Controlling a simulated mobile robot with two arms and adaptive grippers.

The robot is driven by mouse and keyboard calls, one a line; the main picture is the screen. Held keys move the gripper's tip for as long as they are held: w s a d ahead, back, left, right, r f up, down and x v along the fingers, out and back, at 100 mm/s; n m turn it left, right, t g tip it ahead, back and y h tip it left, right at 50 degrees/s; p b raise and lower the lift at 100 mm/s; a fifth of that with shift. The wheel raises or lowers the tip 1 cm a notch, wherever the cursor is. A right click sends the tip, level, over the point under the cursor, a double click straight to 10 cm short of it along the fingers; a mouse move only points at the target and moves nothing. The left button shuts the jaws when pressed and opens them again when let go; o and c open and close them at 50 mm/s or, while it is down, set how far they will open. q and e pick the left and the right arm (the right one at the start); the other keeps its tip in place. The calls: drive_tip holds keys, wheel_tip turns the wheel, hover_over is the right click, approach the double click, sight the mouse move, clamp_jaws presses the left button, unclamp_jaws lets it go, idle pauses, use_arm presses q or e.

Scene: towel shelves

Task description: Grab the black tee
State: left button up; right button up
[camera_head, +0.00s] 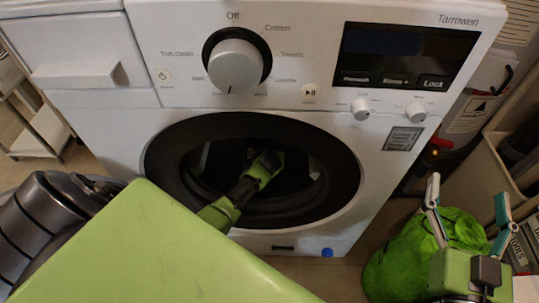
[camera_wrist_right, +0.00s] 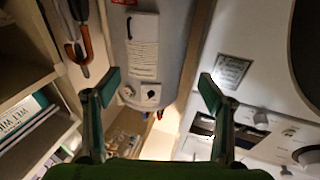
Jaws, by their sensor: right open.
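I cannot make out a black tee in either view; the inside of the drum is too dark to tell cloth from drum. The washing machine (camera_head: 120,135) stands in front of me with its round opening uncovered. My left gripper (camera_head: 262,165) reaches into the dark opening; its fingers are not clear. My right gripper (camera_head: 468,192) is open and empty, to the right of the machine, with its two fingers spread. It also shows open in the right wrist view (camera_wrist_right: 160,82), with nothing between the fingers.
A bright green bundle (camera_head: 395,270) lies low at the right, beside and behind my right gripper. A grey cylinder with a label (camera_wrist_right: 170,55) stands beside the machine. A white cart (camera_head: 45,135) stands at the far left.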

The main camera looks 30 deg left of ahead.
use_arm(q)
drive_tip(key=c, duration=0.9)
drive_tip(key=shift+o, duration=0.2)
drive_tip(key=shift+r, duration=0.1)
